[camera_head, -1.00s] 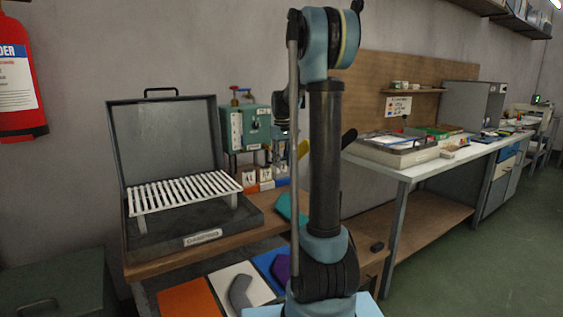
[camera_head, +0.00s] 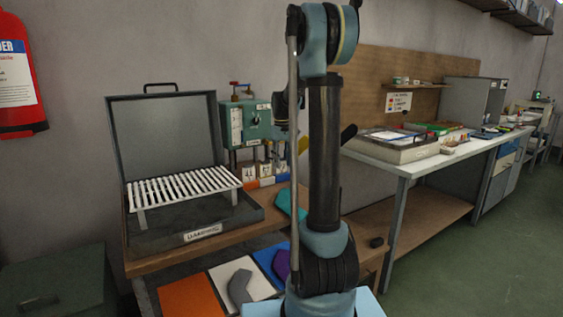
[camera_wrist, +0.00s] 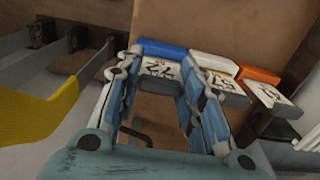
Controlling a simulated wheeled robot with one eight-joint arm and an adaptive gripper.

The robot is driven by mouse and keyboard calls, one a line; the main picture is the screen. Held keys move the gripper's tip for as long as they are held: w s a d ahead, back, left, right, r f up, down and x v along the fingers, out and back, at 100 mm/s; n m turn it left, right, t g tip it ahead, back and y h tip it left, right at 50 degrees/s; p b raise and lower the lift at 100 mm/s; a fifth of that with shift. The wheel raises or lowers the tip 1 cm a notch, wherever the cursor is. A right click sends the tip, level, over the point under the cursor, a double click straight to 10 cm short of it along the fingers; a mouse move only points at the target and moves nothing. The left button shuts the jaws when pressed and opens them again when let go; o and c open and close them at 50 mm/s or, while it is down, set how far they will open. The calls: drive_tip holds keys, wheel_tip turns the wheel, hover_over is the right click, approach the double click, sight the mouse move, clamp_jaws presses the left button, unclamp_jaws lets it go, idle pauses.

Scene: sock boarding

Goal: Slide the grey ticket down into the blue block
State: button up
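The blue block (camera_wrist: 162,48) stands at the top left of the row in the wrist view; it also shows low by the wall unit in the head view (camera_head: 282,178). A grey ticket (camera_wrist: 160,69) with dark figures lies between the fingers of my gripper (camera_wrist: 163,66), right by the blue block. The fingers appear to touch both its side edges. Its far end meets the block's face in the picture; how deep it sits there is hidden. In the head view my arm hides the gripper.
A white block (camera_wrist: 214,62) and an orange block (camera_wrist: 259,75) stand beside the blue one, with other tickets (camera_wrist: 228,86) close to my right finger. A yellow part (camera_wrist: 45,115) shows at left. An open case with a white rack (camera_head: 185,190) stands left on the bench.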

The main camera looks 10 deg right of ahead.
drive_tip(key=shift+o, duration=1.2)
drive_tip(key=shift+r, duration=0.1)
wheel_tip(320, 180, up, 12)
